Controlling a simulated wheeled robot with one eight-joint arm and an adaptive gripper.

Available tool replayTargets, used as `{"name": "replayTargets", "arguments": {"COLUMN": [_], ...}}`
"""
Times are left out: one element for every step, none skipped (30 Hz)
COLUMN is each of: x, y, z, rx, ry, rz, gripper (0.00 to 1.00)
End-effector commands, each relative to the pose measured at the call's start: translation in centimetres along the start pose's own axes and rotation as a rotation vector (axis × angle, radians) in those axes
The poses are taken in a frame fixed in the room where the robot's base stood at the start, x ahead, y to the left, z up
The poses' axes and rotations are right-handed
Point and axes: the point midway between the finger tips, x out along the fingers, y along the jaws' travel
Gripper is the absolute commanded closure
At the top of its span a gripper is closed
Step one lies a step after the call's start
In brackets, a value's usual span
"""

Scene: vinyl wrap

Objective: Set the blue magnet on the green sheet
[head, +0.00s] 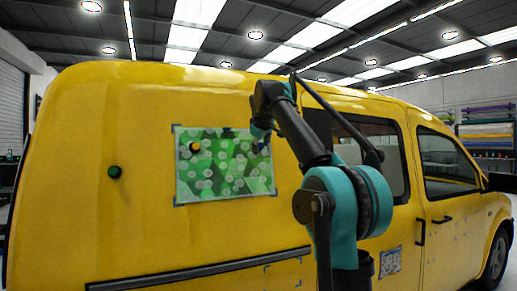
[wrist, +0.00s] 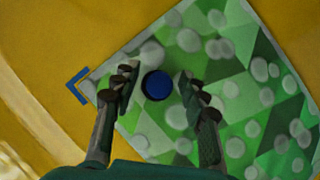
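The green sheet (head: 218,183) with pale dots and triangles lies against the yellow van's side. It also fills much of the wrist view (wrist: 245,75). The round blue magnet (wrist: 157,85) shows against the sheet, inside its edge near a corner. It appears to lie flat on the sheet, though I cannot be sure of contact. My gripper (wrist: 158,88) is open, one finger on each side of the magnet with a narrow gap at each. In the head view my gripper (head: 260,134) is at the sheet's upper right, and the magnet is not clearly visible there.
A yellow magnet (head: 194,146) sits on the sheet's upper left. A dark green magnet (head: 114,172) is on the van (head: 80,220) left of the sheet. Blue corner marks (wrist: 76,86) frame the sheet. A small patterned patch (head: 390,262) is low on the van.

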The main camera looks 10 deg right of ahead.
Motion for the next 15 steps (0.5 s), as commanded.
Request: {"name": "replayTargets", "arguments": {"x": [0.0,0.0,0.0,0.0,0.0,0.0,0.0,-0.1,-0.1,-0.3,-0.5,-0.8,-1.2,-1.6,-2.3], "y": [0.0,0.0,0.0,0.0,0.0,0.0,0.0,0.0,0.0,0.0,0.0,0.0,0.0,0.0,-0.1], "z": [0.0,0.0,0.0,0.0,0.0,0.0,0.0,0.0,0.0,0.0,0.0,0.0,0.0,0.0,0.0], "rx": [0.000,0.000,0.000,0.000,0.000,0.000,0.000,0.000,0.000,0.000,0.000,0.000,0.000,0.000,-0.001], "ry": [0.000,0.000,0.000,0.000,-0.001,-0.001,-0.001,-0.001,-0.001,-0.001,-0.001,-0.001,0.000,0.000,0.000], "rz": [0.000,0.000,0.000,0.000,0.000,0.000,0.000,0.000,0.000,0.000,-0.001,-0.001,-0.001,-0.001,-0.001], "gripper": [0.52,0.52,0.52,0.52,0.52,0.52,0.52,0.52,0.52,0.52,0.52,0.52,0.52,0.52,0.52]}}
